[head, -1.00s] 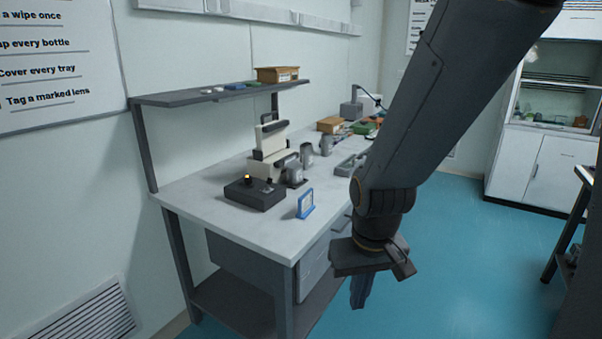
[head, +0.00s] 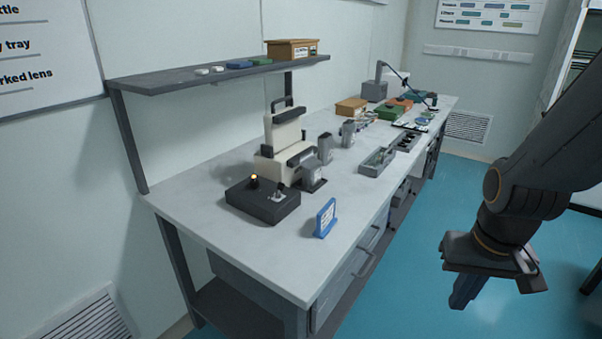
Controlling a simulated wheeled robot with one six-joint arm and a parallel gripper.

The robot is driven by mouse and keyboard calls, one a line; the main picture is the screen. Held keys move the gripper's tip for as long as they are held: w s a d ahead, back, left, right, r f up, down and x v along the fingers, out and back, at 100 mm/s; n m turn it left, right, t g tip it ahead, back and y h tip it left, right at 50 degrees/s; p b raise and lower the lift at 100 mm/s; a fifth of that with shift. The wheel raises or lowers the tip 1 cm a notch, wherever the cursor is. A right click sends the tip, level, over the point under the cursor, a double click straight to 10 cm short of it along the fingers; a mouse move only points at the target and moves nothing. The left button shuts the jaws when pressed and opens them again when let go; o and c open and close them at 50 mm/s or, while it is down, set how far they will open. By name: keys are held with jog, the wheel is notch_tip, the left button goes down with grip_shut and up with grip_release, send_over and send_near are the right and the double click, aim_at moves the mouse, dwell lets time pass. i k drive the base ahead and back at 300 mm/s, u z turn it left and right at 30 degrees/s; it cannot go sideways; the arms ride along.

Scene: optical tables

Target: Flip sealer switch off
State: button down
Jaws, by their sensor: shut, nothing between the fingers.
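A black control box (head: 262,205) sits on the near part of the bench, with a lit amber lamp (head: 254,179) and a small toggle switch (head: 279,192) on its top. Which way the toggle leans is too small to tell. The cream sealer (head: 284,140) with a dark handle stands just behind the box. My gripper (head: 462,297) is at the lower right, pointing down over the blue floor. It is shut, empty and well apart from the bench and the box.
A blue framed sign (head: 326,218) stands at the bench's front edge, right of the box. Grey metal pieces (head: 313,178) stand beside the sealer. A shelf (head: 200,79) runs above the bench's back. The floor (head: 410,270) between bench and arm is clear.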

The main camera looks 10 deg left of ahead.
aim_at(280, 186)
jog(key=u, duration=0.45)
jog(key=i, duration=0.85)
jog(key=u, duration=0.7)
